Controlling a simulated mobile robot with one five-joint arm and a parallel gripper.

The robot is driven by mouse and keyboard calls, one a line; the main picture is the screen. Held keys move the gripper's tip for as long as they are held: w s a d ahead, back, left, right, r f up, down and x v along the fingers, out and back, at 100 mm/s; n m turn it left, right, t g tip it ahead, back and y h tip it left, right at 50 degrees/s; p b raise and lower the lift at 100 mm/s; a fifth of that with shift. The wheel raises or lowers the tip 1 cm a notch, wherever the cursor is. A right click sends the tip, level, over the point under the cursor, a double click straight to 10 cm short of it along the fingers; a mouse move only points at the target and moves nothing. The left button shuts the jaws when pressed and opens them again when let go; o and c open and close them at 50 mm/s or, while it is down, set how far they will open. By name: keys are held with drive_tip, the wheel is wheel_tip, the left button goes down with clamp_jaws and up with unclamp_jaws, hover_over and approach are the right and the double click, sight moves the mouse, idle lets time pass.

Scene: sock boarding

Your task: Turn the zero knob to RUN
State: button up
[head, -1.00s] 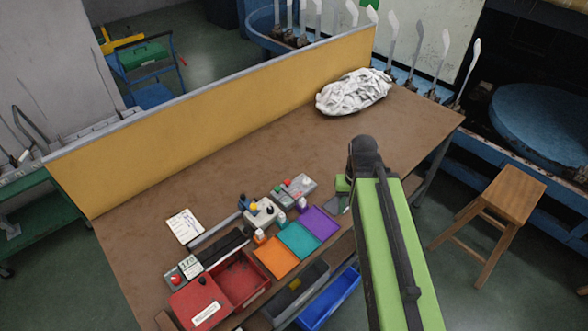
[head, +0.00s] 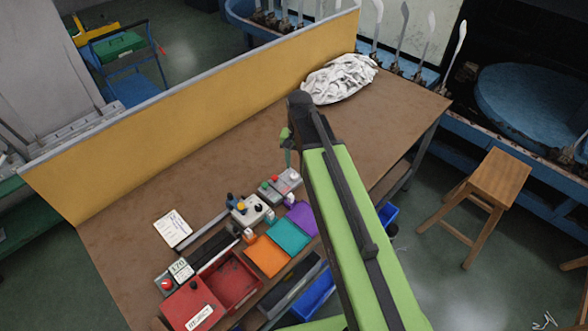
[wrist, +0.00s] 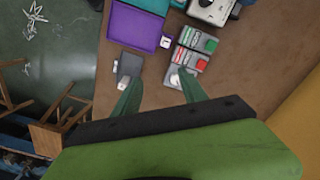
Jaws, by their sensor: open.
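A pale control box (head: 250,209) with several small coloured knobs stands on the brown table; part of it shows at the top of the wrist view (wrist: 212,9). Beside it is a grey box (head: 280,184) with red and green buttons, also in the wrist view (wrist: 193,47). A grey block with a white knob (wrist: 176,79) lies just below that box in the wrist view. I cannot read which knob is the zero knob or any RUN mark. My gripper (wrist: 160,86) is open and empty above the table, its green fingertips apart; the arm partly hides it in the head view.
Orange, teal and purple trays (head: 289,235) line the front edge. A red bin (head: 235,280), a display with a red button (head: 175,275) and a white card (head: 172,228) are left. White cloth (head: 340,78) lies at the far end; a yellow partition (head: 190,115) closes the back.

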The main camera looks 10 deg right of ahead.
sight(294, 175)
drive_tip(key=w+r+m+p, duration=0.25)
drive_tip(key=w+m, duration=0.25)
drive_tip(key=w, duration=0.3)
wheel_tip(294, 175, down, 17)
drive_tip(key=b, duration=1.8)
drive_tip(key=shift+f, duration=0.15)
drive_tip(key=shift+d, duration=0.1)
clamp_jaws()
